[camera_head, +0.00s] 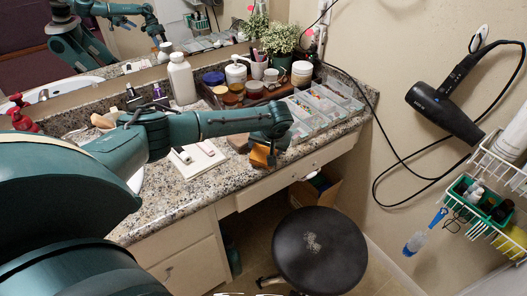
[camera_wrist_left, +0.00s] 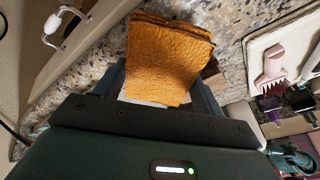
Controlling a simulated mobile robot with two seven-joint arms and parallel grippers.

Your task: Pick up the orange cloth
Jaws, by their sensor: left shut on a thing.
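The orange cloth (camera_head: 262,156) is a small folded square at the front edge of the granite counter (camera_head: 150,209). In the left wrist view the cloth (camera_wrist_left: 167,55) fills the space between my fingers and sticks out past them. My left gripper (camera_head: 268,147) reaches across the counter and is shut on the cloth. It also shows in the left wrist view (camera_wrist_left: 165,88). I cannot tell whether the cloth is clear of the counter. My right gripper is in neither view.
A clear divided organizer (camera_head: 318,110) lies to the right of my left gripper. A white tray with combs (camera_head: 197,158) lies to its left. Bottles, jars and a plant (camera_head: 280,38) stand behind. A round black stool (camera_head: 320,248) stands below the counter.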

